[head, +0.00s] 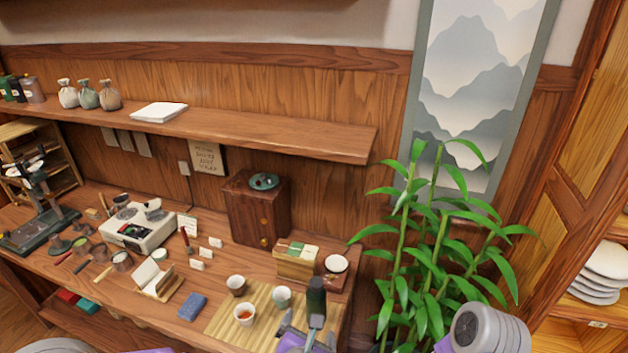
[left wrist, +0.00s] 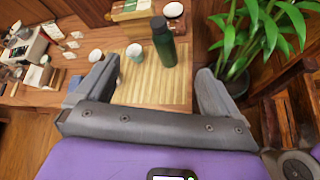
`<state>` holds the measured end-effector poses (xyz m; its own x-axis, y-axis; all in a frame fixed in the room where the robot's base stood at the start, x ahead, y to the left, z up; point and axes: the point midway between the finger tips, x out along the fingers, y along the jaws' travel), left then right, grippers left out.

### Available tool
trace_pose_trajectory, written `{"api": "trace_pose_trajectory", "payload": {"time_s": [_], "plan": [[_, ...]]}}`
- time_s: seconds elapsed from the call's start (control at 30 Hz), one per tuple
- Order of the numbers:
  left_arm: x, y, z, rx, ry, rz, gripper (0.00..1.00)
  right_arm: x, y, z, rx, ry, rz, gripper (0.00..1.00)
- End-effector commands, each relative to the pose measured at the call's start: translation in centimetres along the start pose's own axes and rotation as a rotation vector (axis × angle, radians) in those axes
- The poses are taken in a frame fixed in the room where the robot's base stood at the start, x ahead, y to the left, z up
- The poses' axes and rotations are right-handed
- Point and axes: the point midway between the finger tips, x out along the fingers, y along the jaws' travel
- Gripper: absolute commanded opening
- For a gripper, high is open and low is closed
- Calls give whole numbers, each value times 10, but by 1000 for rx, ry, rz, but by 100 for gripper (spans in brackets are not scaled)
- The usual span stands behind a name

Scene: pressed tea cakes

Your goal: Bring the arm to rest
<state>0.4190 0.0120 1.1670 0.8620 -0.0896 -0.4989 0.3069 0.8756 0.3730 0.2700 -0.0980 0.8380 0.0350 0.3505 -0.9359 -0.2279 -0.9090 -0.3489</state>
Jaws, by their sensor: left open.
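My left gripper (head: 307,338) is at the bottom edge of the head view, in front of the table. Its two grey fingers stand wide apart in the left wrist view (left wrist: 153,88), with nothing held between them. A dark green bottle (head: 316,298) stands upright beyond the fingers; in the left wrist view it (left wrist: 163,45) is on the bamboo mat (left wrist: 150,88), apart from both fingers. My right gripper is in neither view.
Cups, one with reddish tea (head: 244,315), stand on the mat near the bottle. A tea box (head: 296,262) and a wooden cabinet (head: 257,212) stand behind. A leafy bamboo plant (head: 430,240) rises right of the table. A wall shelf (head: 250,127) runs above.

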Motion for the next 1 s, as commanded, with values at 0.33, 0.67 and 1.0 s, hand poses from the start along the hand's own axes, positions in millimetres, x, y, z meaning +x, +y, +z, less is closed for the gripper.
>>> {"api": "trace_pose_trajectory", "payload": {"time_s": [0.33, 0.67, 1.0], "plan": [[67, -23, -118, 791, 127, -296, 95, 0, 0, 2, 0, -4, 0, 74], [64, -67, -283, 1602, -79, -860, 95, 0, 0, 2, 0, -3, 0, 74], [50, -114, -399, 1935, -445, -1147, 95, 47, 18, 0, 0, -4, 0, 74]]}}
